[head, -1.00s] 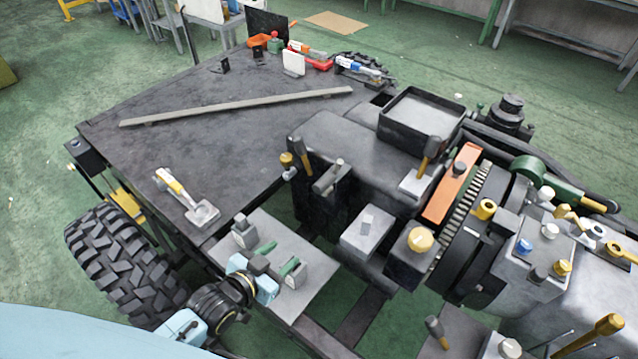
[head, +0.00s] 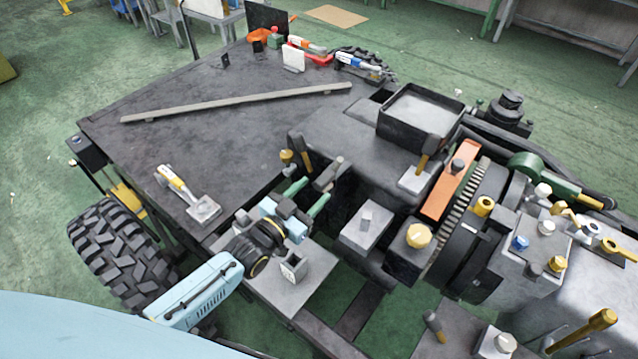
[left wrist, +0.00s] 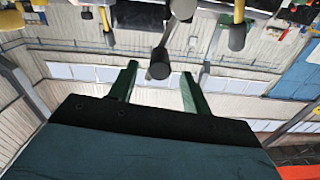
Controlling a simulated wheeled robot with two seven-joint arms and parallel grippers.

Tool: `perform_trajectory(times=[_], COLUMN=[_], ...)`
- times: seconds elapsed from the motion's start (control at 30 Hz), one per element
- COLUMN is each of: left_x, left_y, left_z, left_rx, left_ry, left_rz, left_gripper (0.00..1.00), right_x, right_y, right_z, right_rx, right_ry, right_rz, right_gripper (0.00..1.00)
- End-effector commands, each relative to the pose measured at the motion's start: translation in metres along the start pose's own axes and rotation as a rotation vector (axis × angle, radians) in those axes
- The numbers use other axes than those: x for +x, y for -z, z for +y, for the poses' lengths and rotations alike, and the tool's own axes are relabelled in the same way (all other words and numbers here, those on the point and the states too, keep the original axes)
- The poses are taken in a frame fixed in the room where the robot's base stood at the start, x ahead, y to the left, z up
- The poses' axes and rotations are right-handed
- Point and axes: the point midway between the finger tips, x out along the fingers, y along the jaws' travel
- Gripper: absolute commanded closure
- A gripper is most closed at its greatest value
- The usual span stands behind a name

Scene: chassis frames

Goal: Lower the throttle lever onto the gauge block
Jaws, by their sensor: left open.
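My left gripper (head: 315,189) is open, its two green fingers pointing at a grey-black lever (head: 328,176) that sticks out from the dark chassis housing. I take this lever to be the throttle lever. In the left wrist view the lever's round dark end (left wrist: 160,66) shows in line with the gap between the fingertips; I cannot tell whether it is between them or just beyond. My right gripper is not in view.
A black-handled lever (head: 301,151) stands close behind the gripper. The dark deck (head: 240,150) holds a long bar and a yellow-white tool (head: 180,187).

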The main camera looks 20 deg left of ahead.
Motion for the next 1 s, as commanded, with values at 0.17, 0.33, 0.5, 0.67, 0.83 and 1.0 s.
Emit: perform_trajectory(times=[0.17,0.33,0.5,0.67,0.83,1.0], left_x=[0.025,0.034,0.035,0.035,0.035,0.035], left_y=[0.0,0.0,0.0,0.0,0.0,0.0], left_z=[0.0,0.001,0.001,0.0,0.0,0.0], left_rx=[0.0,-0.001,-0.001,0.0,0.0,0.0], left_ry=[0.0,-0.001,-0.001,0.0,0.0,0.0], left_rz=[0.001,0.0,-0.001,0.0,0.0,0.0], left_gripper=[0.51,0.51,0.51,0.57,0.79,1.0], right_x=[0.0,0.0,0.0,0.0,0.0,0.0], right_y=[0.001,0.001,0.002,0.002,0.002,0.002], right_z=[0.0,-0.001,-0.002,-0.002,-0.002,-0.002], right_rx=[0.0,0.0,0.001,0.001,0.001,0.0], right_ry=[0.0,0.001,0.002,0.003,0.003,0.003], right_rz=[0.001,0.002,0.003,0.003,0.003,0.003], right_gripper=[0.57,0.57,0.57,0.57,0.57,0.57])
